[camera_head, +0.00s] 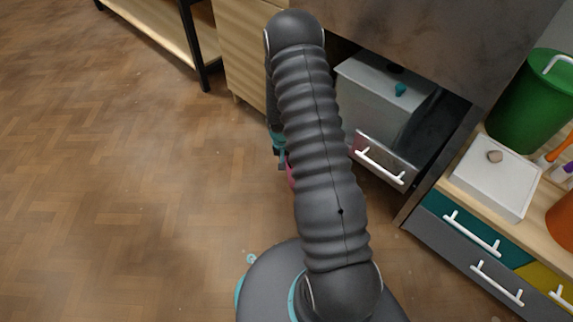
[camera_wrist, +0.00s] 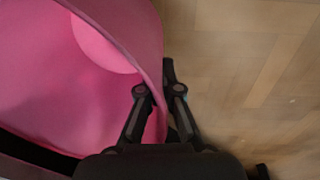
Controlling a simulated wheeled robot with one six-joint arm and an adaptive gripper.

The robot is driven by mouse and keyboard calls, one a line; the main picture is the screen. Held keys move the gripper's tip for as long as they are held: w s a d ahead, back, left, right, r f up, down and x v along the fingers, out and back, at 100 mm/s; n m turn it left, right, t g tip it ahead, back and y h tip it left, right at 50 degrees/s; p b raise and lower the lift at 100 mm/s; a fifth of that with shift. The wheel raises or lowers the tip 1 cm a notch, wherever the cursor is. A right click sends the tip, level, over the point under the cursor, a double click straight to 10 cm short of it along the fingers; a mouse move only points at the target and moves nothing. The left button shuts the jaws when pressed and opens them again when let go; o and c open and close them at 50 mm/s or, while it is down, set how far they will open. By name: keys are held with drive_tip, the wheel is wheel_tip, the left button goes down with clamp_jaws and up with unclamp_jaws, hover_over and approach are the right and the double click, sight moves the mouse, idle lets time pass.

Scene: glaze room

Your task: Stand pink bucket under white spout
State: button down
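The pink bucket (camera_wrist: 95,75) fills the left of the wrist view, its open inside showing. My gripper (camera_wrist: 161,82) is at its rim, one finger on each side of the wall, and appears closed on it. In the head view only a small pink sliver of the bucket (camera_head: 291,172) shows beside my arm, which hides the rest. My gripper is mostly hidden there too. I cannot clearly identify a white spout. A curved white part (camera_head: 556,62) shows on a green container at the right, but I cannot tell what it is.
A grey box (camera_head: 375,95) with a teal knob stands in the recess under the dark counter, above a white-handled drawer front (camera_head: 384,163). A white lidded box (camera_head: 497,178) and the green container (camera_head: 528,105) stand on the right cabinet. The wooden floor (camera_head: 130,190) at left is clear.

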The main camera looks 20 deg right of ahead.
drive_tip(key=shift+a+f, duration=0.2)
drive_tip(key=shift+f, duration=0.25)
drive_tip(key=shift+s, duration=0.1)
drive_tip(key=shift+f, duration=0.2)
drive_tip(key=c, duration=1.3)
unclamp_jaws()
drive_tip(key=shift+r, duration=0.2)
